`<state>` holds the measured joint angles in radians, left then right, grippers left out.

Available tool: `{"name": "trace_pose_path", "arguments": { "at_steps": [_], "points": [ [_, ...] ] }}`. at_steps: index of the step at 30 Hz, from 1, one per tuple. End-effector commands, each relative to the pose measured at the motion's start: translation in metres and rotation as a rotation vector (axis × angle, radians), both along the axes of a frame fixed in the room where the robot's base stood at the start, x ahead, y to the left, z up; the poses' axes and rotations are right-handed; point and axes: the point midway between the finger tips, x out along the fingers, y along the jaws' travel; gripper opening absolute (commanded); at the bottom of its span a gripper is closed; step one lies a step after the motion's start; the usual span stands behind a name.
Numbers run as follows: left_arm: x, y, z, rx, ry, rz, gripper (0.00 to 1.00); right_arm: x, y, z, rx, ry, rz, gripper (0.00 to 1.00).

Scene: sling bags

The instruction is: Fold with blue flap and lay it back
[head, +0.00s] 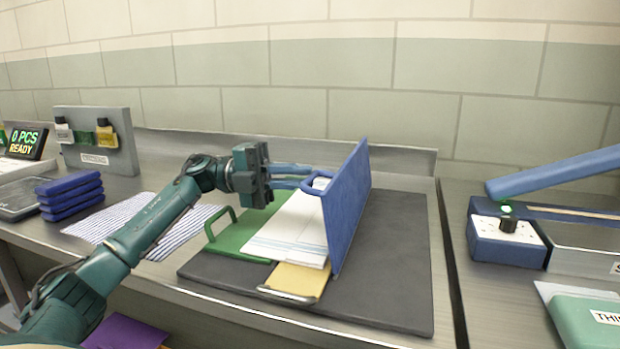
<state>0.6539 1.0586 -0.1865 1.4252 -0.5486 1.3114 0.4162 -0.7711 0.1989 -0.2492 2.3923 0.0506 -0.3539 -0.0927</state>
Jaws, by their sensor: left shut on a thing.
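The blue flap (348,208) stands nearly upright on the dark mat (395,285), at the right side of the white cloth. My left gripper (312,178) reaches in from the left and is shut on the flap's handle at its upper left face. The white cloth (290,235) lies flat, partly over a green flap (238,238) with a handle on its left. A yellow flap (298,279) with a pale handle sticks out at the front. The flap hides what lies just behind it. My right gripper is not in view.
A striped cloth (150,222) and stacked blue folded pieces (70,195) lie to the left. A blue lever press (508,240) stands on the right, past a gap between counters. The mat right of the flap is clear.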

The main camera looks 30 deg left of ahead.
Motion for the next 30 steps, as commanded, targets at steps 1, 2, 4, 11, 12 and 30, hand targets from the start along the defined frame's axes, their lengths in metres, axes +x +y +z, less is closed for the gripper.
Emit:
{"name": "trace_pose_path", "arguments": {
  "at_steps": [1, 2, 4, 11, 12, 30],
  "points": [
    [-0.0006, -0.0013, -0.0149, 0.02, 0.019, -0.01, 0.0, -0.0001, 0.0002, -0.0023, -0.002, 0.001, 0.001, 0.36],
    [-0.0009, -0.0004, -0.0163, 0.021, 0.02, -0.011, 0.0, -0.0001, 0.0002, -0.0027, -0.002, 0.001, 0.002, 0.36],
    [-0.0017, 0.0013, -0.0188, 0.022, 0.019, -0.013, 0.0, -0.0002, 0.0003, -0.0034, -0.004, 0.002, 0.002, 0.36],
    [-0.0031, 0.0035, -0.0218, 0.021, 0.02, -0.017, 0.0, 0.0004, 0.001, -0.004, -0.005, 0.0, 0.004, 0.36],
    [-0.0033, 0.0036, -0.0219, 0.022, 0.019, -0.017, 0.0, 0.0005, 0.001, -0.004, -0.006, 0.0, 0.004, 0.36],
    [-0.0031, 0.0036, -0.0215, 0.02, 0.02, -0.017, 0.32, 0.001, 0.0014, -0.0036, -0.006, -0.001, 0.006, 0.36]
  ]
}}
